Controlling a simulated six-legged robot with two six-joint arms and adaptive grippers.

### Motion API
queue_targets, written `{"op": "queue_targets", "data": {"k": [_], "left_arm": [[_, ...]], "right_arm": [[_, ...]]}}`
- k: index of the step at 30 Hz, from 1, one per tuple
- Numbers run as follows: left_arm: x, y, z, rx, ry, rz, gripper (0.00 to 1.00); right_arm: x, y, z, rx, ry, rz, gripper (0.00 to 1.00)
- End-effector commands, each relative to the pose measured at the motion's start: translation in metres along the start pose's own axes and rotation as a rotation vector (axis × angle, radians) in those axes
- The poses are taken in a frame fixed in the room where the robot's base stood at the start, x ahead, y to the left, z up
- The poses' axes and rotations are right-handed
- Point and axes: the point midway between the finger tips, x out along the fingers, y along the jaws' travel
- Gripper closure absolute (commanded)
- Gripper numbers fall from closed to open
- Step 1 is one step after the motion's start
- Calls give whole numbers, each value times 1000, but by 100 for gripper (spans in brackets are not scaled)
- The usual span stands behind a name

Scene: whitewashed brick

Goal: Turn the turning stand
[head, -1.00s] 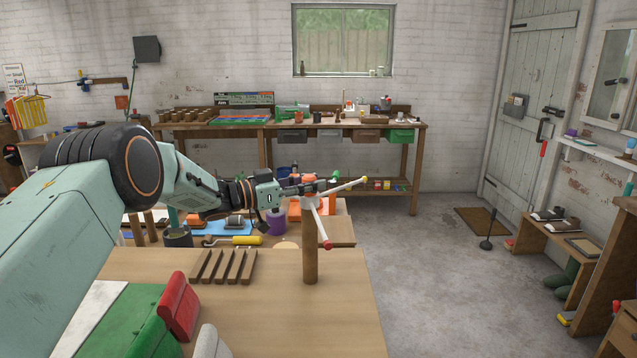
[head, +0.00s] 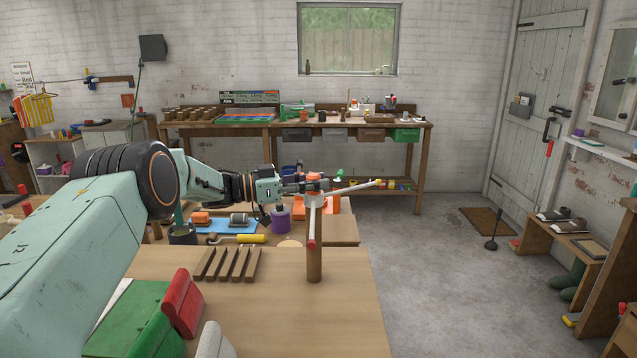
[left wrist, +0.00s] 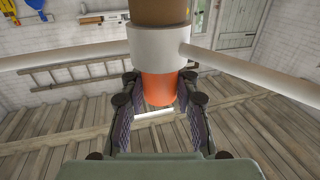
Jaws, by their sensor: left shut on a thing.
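The turning stand is a brown wooden post (head: 314,265) upright on the near bench, with a white hub (head: 313,200) on top. One white arm with a yellow tip (head: 377,183) points right; another with a red tip (head: 311,243) points toward me. My left gripper (head: 316,185) reaches in from the left at hub height. In the left wrist view its fingers are on both sides of the orange knob (left wrist: 158,88), shut on it, with the white hub (left wrist: 157,45) just beyond and an arm out to each side. My right gripper is not in view.
Several dark wooden strips (head: 228,264) lie left of the post. A green box (head: 130,318) and red block (head: 182,303) are at the bench's near left.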

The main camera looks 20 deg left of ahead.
Motion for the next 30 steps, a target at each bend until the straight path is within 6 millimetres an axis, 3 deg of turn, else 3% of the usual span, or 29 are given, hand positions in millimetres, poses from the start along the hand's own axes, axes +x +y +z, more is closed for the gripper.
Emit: {"op": "queue_targets", "data": {"k": [8, 9, 17, 26, 30], "left_arm": [[0, 0, 0, -2, 1, 0, 100], [0, 0, 0, -2, 1, 0, 68], [2, 0, 0, -1, 1, 3, 46], [1, 0, 0, 0, 1, 2, 46], [-12, -1, -1, -1, 2, 0, 46]], "right_arm": [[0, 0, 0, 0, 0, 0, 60], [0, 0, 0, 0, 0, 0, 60], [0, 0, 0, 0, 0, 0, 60], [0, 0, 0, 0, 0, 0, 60], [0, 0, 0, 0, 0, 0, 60]]}}
